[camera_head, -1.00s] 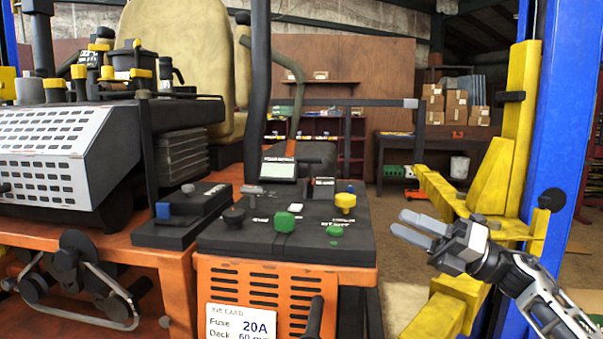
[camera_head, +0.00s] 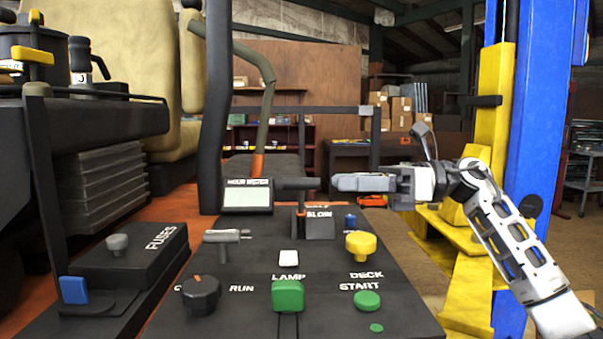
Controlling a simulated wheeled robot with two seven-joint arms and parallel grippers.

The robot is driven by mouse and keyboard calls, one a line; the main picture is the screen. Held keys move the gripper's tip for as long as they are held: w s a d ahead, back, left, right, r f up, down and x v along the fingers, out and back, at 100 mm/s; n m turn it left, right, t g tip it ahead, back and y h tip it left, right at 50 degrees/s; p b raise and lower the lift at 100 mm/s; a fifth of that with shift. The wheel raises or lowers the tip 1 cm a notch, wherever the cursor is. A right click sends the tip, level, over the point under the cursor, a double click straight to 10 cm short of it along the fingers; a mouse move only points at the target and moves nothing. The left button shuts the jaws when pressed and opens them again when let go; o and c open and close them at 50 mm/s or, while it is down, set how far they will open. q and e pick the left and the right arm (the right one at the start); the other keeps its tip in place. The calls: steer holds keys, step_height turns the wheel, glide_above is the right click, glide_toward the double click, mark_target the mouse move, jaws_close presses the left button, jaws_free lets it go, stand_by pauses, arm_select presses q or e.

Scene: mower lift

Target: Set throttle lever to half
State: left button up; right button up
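The throttle lever (camera_head: 296,185) is a dark T-shaped handle at the back of the black control panel (camera_head: 250,259), beside a plate marked SLOW (camera_head: 319,226). It stands roughly upright; the slot at its foot is partly hidden. My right gripper (camera_head: 340,182) is level with the handle and just to its right in the picture, its fingers pointing left at it. A narrow gap seems to lie between fingertips and handle. The fingers overlap edge-on, so their opening does not show. My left gripper is out of view.
The hour meter (camera_head: 247,196) stands left of the lever. A yellow deck knob (camera_head: 361,245), a green knob (camera_head: 288,296), a grey key-like handle (camera_head: 226,237) and a black rotary knob (camera_head: 201,295) rise from the panel. A yellow and blue lift post (camera_head: 535,120) stands at right.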

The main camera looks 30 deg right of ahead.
mark_target(304, 183)
steer(key=p+x, duration=0.1)
steer(key=x, duration=0.5)
steer(key=shift+w+a+r+p, duration=0.1)
steer(key=shift+a+p, duration=0.1)
steer(key=shift+p, duration=0.2)
steer(key=shift+w+a, duration=0.4)
steer(key=shift+a, duration=0.2)
